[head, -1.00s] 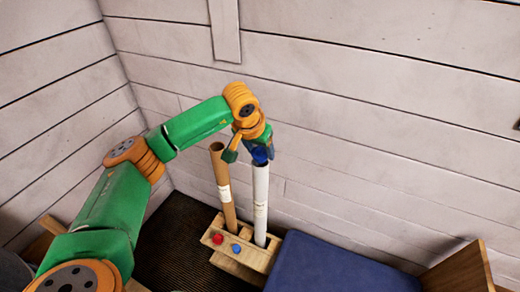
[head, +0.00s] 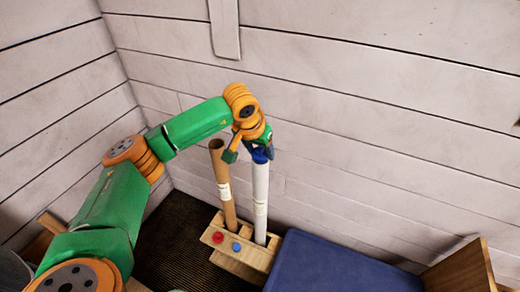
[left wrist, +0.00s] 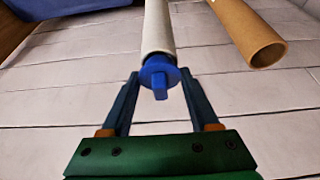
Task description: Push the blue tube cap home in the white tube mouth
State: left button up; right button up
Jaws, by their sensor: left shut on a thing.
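The white tube (head: 261,195) stands upright in a wooden stand, its mouth at the top. The blue tube cap (head: 260,157) is at that mouth, partly hidden by my left gripper (head: 262,150). In the left wrist view the cap (left wrist: 160,88) shows its round flange and small knob, in line with the end of the white tube (left wrist: 157,25). The fingers of my left gripper (left wrist: 159,74) lie on either side of the cap, shut on it. Some blue shows between flange and tube; I cannot tell how deep the cap sits. My right gripper is not in view.
A brown tube (head: 222,180) with an open top stands close to the left of the white one. The wooden stand (head: 258,258) has a red and a blue button. A blue padded surface (head: 340,265) lies to the right. A plank wall (head: 380,110) is behind.

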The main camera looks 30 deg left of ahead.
aim_at(258, 151)
pick_arm(q)
jog(key=shift+f+b, duration=0.7)
jog(key=shift+f, duration=0.3)
jog(key=o, duration=1.1)
jog(key=shift+c, duration=0.2)
jog(key=shift+r, duration=0.1)
jog(key=v, duration=0.7)
jog(key=shift+d, duration=0.1)
